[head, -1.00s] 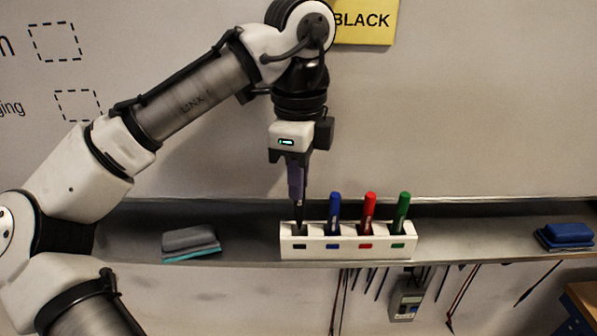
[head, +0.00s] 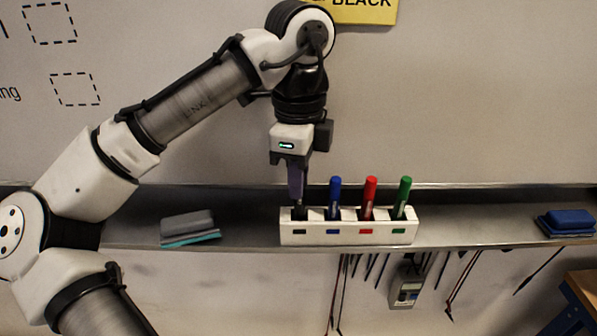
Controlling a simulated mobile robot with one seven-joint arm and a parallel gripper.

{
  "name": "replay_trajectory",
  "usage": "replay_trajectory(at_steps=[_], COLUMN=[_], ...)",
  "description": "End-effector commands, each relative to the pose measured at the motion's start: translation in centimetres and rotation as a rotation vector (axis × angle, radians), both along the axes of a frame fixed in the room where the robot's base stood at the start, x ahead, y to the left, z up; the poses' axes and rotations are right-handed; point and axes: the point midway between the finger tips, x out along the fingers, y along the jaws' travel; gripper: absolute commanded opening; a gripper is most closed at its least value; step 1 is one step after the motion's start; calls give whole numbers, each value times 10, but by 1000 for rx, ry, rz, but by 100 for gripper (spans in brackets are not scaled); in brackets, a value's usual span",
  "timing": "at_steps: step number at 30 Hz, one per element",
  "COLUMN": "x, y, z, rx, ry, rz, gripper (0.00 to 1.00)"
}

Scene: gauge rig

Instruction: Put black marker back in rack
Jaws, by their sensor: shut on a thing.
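The white marker rack (head: 350,238) stands on the metal tray below the whiteboard, with black, blue, red and green labels on its front. The blue marker (head: 334,196), the red marker (head: 369,196) and the green marker (head: 403,195) stand upright in their slots. My gripper (head: 298,198) points down over the leftmost, black-labelled slot. It is shut on the black marker (head: 300,213), whose dark lower part shows at that slot's opening. The fingers hide most of the marker, and I cannot tell how deep it sits.
A grey eraser (head: 189,225) lies on the tray (head: 253,232) left of the rack. A blue eraser (head: 567,221) lies at the far right. A yellow sign reading BLACK (head: 362,9) is above. Cables and a meter (head: 406,289) hang below the tray.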

Motion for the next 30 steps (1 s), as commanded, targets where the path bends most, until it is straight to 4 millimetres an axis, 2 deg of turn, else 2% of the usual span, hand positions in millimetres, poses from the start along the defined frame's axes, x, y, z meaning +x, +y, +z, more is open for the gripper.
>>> replay_trajectory(at_steps=[8, 9, 14, 20, 26, 30], x=[0, 0, 0, 0, 0, 0], y=[0, 0, 0, 0, 0, 0], z=[-2, -1, -1, -1, -1, -1], rx=[0, 0, 0, 0, 0, 0], ry=[0, 0, 0, 0, 0, 0], rz=[0, 0, 0, 0, 0, 0], gripper=[0, 19, 40, 40, 66, 66])
